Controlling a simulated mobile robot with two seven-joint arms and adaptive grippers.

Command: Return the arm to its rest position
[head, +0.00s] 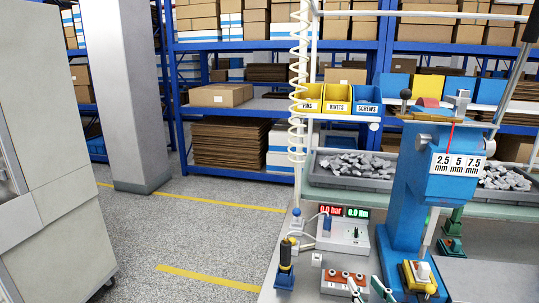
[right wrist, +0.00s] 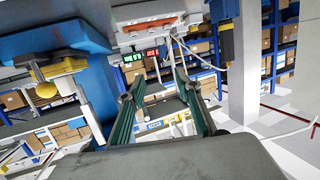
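My right gripper (head: 367,286) is at the bottom edge of the head view, with pale fingertips and green fingers. It is just in front of a grey box with a red-brown panel (head: 343,277) on the workbench. In the right wrist view the gripper's two green fingers (right wrist: 160,78) stand apart with nothing between them. The same box with the red-brown panel (right wrist: 150,27) appears upside down beyond the fingertips. Whether the fingers touch anything cannot be told. Most of my right arm is out of the head view. My left gripper is not in view.
A blue press (head: 407,200) stands right of the gripper, with a yellow block (head: 418,278) at its base. A grey meter box (head: 343,234) with red and green displays is behind. A black-and-yellow tool (head: 286,262) stands at left. Open floor (head: 200,235) lies left of the bench.

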